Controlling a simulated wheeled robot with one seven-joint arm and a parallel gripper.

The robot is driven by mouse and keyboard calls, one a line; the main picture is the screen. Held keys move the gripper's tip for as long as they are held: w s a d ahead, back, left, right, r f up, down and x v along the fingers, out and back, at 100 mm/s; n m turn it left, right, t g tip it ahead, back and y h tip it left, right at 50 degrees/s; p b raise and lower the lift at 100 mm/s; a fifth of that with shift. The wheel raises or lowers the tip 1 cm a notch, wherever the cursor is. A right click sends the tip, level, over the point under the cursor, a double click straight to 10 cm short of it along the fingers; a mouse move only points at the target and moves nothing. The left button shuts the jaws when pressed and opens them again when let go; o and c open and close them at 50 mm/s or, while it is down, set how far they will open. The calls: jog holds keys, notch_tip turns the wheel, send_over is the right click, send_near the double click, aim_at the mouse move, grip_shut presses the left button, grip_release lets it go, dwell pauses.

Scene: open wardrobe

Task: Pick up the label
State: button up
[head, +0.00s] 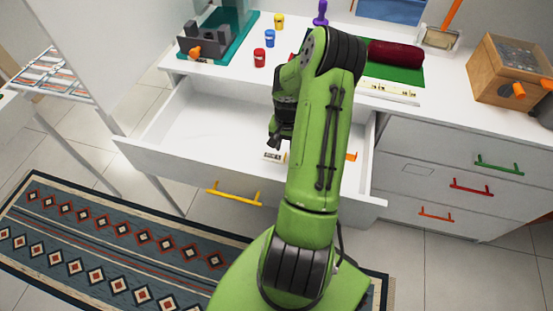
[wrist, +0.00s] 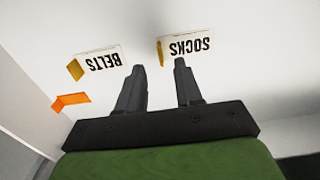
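Two white labels with black lettering lie in the open drawer. In the wrist view both read upside down: SOCKS (wrist: 187,47) at upper centre and BELTS (wrist: 101,60) to its left, each with a yellow-orange tab at its left end. In the head view one small white label (head: 273,156) shows on the drawer floor beside my arm; its lettering is too small to read. My gripper (wrist: 159,68) is open and empty. Its left fingertip is near the right end of BELTS and its right fingertip just below SOCKS. In the head view my gripper (head: 275,141) points down into the drawer.
An orange piece (wrist: 70,101) lies left of the gripper in the wrist view. The drawer (head: 190,130) has a yellow handle (head: 234,193) and raised walls. The countertop above holds jars, a green mat (head: 395,74) and a wooden box (head: 508,70). The drawer's left part is clear.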

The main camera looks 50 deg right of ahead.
aim_at(274, 155)
notch_tip(274, 155, down, 5)
jog(key=shift+d+b, duration=0.1)
jog(key=shift+b, duration=0.7)
jog(key=shift+r, duration=0.1)
grip_shut()
